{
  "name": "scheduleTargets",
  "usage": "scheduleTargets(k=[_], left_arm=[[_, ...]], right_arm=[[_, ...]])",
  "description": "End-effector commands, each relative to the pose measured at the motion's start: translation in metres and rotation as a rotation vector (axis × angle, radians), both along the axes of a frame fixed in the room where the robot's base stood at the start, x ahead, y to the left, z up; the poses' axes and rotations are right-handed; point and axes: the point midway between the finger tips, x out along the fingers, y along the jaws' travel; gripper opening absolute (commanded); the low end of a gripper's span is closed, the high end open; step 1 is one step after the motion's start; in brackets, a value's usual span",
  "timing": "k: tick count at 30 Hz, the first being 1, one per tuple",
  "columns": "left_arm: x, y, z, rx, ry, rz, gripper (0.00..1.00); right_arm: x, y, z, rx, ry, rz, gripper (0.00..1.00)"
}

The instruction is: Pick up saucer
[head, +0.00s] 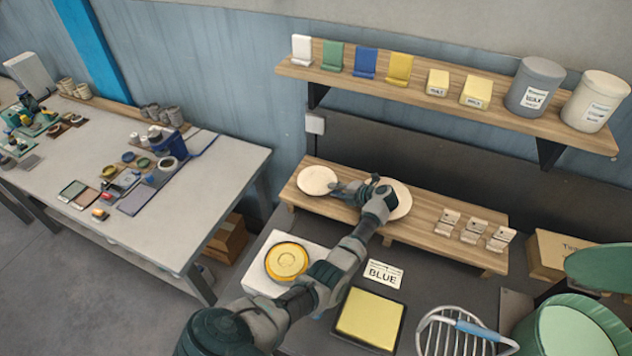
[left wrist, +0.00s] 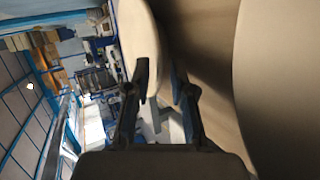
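A round cream saucer (head: 317,180) lies at the left end of the low wooden shelf (head: 440,225). A second round pale plate (head: 401,203) lies to its right, partly hidden behind my left wrist. My left gripper (head: 338,188) points left, with its fingertips at the right edge of the saucer. In the left wrist view its two fingers (left wrist: 162,78) stand apart, with a gap between them. The saucer (left wrist: 137,38) shows there edge-on beyond the left finger, which overlaps it; contact cannot be told. My right gripper is not in view.
A yellow round dish (head: 287,261) on a white block and a yellow square tray (head: 369,319) are near my left arm. Small wooden stands (head: 473,230) occupy the low shelf's right part. An upper shelf (head: 440,104) with containers overhangs behind. A wire rack (head: 455,333) stands at front right.

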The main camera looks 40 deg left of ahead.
Motion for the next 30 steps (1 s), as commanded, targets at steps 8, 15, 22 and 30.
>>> scheduleTargets(k=[8,15,22,30], left_arm=[[0.001,0.024,-0.013,-0.002,-0.001,-0.002,0.23],[0.001,0.024,-0.014,-0.003,0.000,-0.001,0.03],[0.001,0.024,-0.014,-0.004,0.002,-0.001,0.00],[0.001,0.023,-0.014,-0.005,0.002,0.000,0.00]], right_arm=[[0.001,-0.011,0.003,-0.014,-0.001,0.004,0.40],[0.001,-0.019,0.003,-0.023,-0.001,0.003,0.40],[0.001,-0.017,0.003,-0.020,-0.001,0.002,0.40],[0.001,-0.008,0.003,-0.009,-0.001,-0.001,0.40]])
